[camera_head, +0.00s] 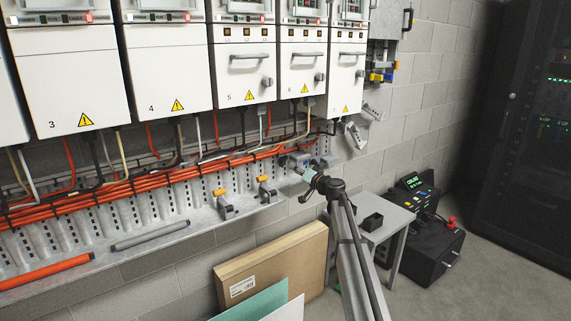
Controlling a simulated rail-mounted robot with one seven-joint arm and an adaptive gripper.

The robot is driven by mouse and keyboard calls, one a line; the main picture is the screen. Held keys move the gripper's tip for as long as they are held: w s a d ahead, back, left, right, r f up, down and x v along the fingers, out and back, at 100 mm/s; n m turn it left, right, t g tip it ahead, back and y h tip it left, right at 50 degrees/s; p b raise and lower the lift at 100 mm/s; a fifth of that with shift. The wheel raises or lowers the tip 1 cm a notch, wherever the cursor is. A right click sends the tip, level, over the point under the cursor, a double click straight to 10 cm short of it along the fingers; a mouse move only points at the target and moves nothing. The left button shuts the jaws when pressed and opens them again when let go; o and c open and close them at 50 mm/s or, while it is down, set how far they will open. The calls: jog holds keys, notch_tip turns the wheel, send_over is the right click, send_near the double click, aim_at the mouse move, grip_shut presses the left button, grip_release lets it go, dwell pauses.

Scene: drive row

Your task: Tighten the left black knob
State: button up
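My arm rises from the bottom of the head view. My gripper (299,169) is at the right end of the grey cable ledge (190,221), just beyond the wrist with its teal band. Its fingers are small and partly hidden, so I cannot tell whether they are open, shut or touching anything. No knob can be clearly picked out as the left black one. Small dark parts at the ledge end near my gripper are too unclear to name. Dark grey knobs sit on the white drive cabinets: one on cabinet 5 (267,82) and one on cabinet 6 (319,77).
Two clamps with orange handles, a left one (221,203) and a right one (266,190), stand on the ledge. Orange cables (120,183) run behind. A cardboard box (268,266) leans below. A small grey table (387,222) and black case (432,252) stand right.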

aim_at(285, 163)
jog(key=p+x, duration=0.1)
jog(key=x, duration=0.6)
jog(key=shift+w+a, duration=0.25)
jog(key=shift+w, duration=0.1)
grip_shut()
